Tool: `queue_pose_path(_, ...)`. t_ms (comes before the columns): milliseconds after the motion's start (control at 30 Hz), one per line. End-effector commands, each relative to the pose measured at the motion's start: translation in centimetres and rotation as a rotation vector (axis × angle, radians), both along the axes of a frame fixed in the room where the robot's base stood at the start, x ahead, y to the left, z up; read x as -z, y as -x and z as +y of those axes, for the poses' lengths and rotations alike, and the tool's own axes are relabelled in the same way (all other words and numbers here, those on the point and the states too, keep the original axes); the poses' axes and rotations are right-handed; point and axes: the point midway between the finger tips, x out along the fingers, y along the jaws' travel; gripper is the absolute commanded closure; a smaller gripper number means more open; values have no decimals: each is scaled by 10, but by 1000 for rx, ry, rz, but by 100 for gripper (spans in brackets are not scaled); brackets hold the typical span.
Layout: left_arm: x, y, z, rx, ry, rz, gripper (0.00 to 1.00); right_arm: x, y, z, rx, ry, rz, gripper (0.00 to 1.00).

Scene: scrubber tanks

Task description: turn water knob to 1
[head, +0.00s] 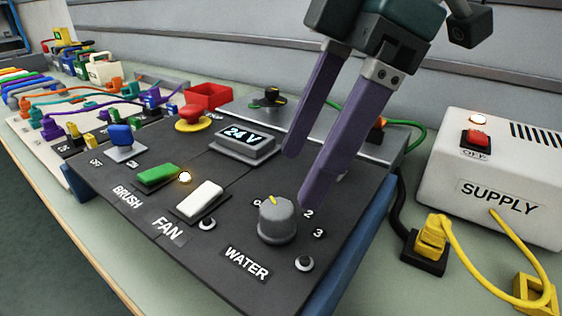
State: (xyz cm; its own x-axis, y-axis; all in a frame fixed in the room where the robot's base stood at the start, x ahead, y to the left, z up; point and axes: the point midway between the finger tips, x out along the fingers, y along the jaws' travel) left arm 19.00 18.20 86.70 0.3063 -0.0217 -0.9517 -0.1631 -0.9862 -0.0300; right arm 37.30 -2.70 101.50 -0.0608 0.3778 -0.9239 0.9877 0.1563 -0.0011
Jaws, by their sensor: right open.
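The grey round water knob (277,220) stands on the dark control panel (215,255), above the WATER label (246,263). Its yellow pointer mark is on top and points up and slightly left, just right of the 0. The numbers 2 and 3 show to the right of the knob. The 1 is not visible; my finger may cover it. My right gripper (303,177) is open and empty, its two purple fingers pointing down above and behind the knob. The nearer finger looks close to the 2, with a gap to the knob. My left gripper is not in view.
Left of the knob are a white FAN switch (201,202), a green BRUSH switch (158,175) and a 24 V display (243,138). A red stop button (193,114) sits farther back. A white SUPPLY box (490,180) with yellow cable stands at right.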

Motion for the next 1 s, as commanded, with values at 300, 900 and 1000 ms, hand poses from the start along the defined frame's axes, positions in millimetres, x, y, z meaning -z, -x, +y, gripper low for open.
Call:
queue_pose_path(300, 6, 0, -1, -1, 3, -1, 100, 46, 3, 19, 0, 0, 0, 25)
queue_pose_path(900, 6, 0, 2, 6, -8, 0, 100, 51, 4, 21, 0, 1, -1, 52)
queue_pose_path(1000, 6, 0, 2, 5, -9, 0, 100, 51, 4, 21, 0, 0, -1, 64)
